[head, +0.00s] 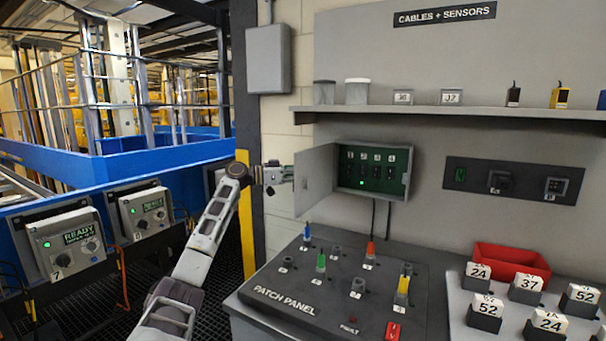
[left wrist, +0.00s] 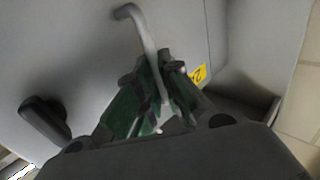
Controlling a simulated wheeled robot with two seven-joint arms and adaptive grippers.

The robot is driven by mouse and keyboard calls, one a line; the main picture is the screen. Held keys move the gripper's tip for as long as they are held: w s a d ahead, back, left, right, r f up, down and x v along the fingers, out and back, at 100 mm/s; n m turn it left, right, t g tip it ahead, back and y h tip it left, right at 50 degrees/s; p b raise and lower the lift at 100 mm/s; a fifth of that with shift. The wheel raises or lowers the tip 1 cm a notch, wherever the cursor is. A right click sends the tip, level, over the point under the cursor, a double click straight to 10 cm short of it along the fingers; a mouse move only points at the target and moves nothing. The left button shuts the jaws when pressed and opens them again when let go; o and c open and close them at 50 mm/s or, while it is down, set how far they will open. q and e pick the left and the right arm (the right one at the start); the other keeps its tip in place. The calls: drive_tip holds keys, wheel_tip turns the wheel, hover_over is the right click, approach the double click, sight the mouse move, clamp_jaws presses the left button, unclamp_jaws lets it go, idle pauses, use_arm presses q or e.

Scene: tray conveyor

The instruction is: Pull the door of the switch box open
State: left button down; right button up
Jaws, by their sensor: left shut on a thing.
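The switch box (head: 399,192) is mounted on the grey wall panel, with a green switch board and a lit green light inside. Its grey door (head: 315,180) stands open, swung out to the left on its left edge. My left gripper (head: 285,174) is at the door's outer left side. In the left wrist view the left gripper (left wrist: 160,98) is shut on a bent grey handle (left wrist: 145,35) on the door's face (left wrist: 85,50). A dark knob (left wrist: 45,120) and a yellow label (left wrist: 198,74) also show there. My right gripper is not in view.
A patch panel (head: 275,291) with several coloured plugs lies below the box. A shelf (head: 450,112) with small items runs above it. A red bin (head: 510,262) sits at the right.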

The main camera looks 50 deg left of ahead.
use_arm(q)
drive_tip(key=c, duration=1.8)
unclamp_jaws()
drive_tip(key=shift+w+f, duration=0.15)
drive_tip(key=shift+w, duration=0.1)
drive_tip(key=shift+c, duration=0.2)
drive_tip(key=shift+o, duration=1.4)
drive_tip(key=shift+w+d+f, duration=0.1)
drive_tip(key=shift+w+f, duration=0.05)
drive_tip(key=shift+w, duration=0.25)
drive_tip(key=shift+s, duration=0.35)
drive_tip(key=shift+s, duration=0.1)
drive_tip(key=v, duration=1.1)
drive_tip(key=shift+s+a, duration=0.2)
drive_tip(key=shift+a, duration=0.1)
